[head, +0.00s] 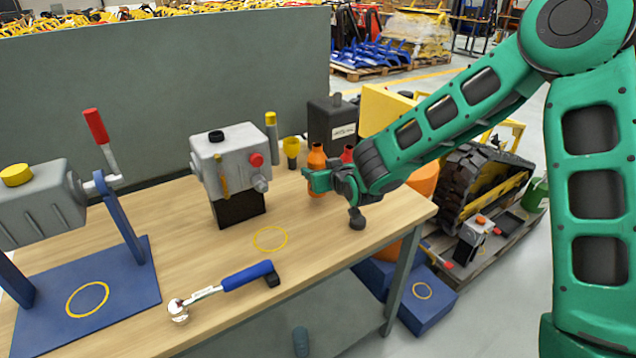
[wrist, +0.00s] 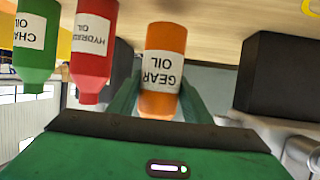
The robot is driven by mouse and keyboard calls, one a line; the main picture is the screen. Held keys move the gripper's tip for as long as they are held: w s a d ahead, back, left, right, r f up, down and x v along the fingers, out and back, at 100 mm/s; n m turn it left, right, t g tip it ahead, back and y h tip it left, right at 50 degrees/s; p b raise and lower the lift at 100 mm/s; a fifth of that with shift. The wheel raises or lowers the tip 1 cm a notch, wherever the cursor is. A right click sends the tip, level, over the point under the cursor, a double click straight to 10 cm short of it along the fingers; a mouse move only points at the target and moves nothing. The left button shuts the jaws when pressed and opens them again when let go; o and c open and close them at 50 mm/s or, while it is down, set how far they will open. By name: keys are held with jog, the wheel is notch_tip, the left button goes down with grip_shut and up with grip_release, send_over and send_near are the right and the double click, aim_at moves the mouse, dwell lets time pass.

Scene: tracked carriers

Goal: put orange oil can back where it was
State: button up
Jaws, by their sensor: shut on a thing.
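The orange oil can (head: 316,158) stands upright near the back right of the wooden table, with my gripper (head: 322,181) at its side. In the wrist view, which is upside down, the orange can (wrist: 164,45) reads "GEAR OIL". The fingers of my gripper (wrist: 160,98) are shut on it, one on each side. The frames do not clearly show whether its base touches the table. A red "HYDRAULIC" oil can (wrist: 93,45) and a green "CHA..." can (wrist: 36,45) stand beside it. The red can (head: 347,153) is mostly hidden by my arm in the head view.
A grey gearbox on a black block (head: 238,208) stands left of the gripper. A yellow ring (head: 270,238) marks bare table in front. A blue-handled ratchet (head: 247,276) lies near the front.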

jog(key=shift+f, duration=1.75)
jog(key=o, duration=1.3)
jog(key=shift+f, duration=0.1)
jog(key=shift+c, duration=0.2)
jog(key=shift+s+d+r, duration=0.15)
jog(key=shift+s+r, duration=0.15)
jog(key=shift+s, duration=0.05)
jog(key=v, duration=1.1)
jog(key=shift+s+d, duration=0.1)
